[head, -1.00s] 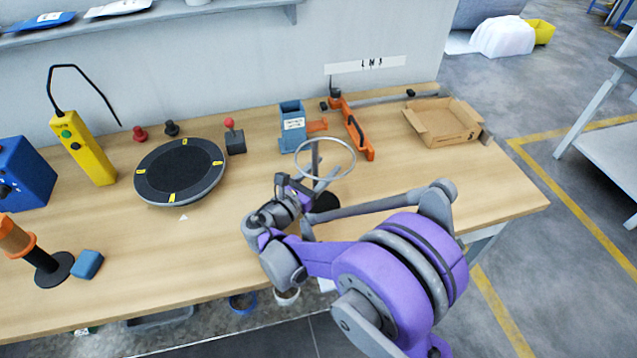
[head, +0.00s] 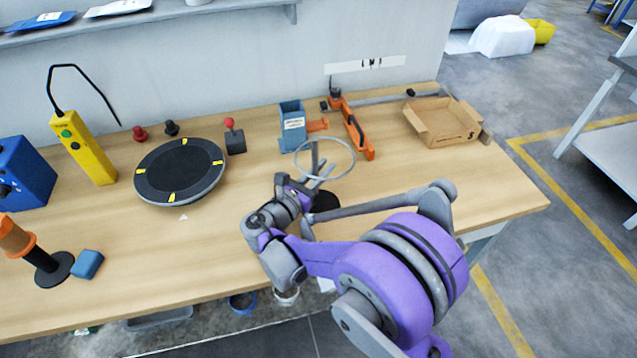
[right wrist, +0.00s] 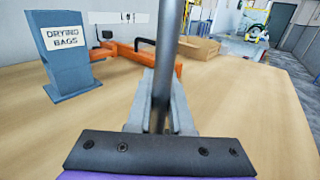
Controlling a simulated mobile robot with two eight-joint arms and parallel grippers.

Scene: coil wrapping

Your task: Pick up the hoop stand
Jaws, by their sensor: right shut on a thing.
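The hoop stand has a pale ring (head: 325,176) on top of a grey post and a dark round base (head: 325,201) on the wooden table. The base is partly hidden behind my right arm. My right gripper (head: 318,181) is at the post below the ring. In the right wrist view, the grey post (right wrist: 168,55) stands between the fingers (right wrist: 160,105) of my right gripper, which is shut on it. From these views I cannot tell whether the base is clear of the table. My left gripper is not in view.
A blue box labelled drying bags (head: 293,125) and an orange tool (head: 357,135) stand behind the hoop stand. An open cardboard box (head: 441,124) is at the right. A black turntable (head: 180,171) is at the left.

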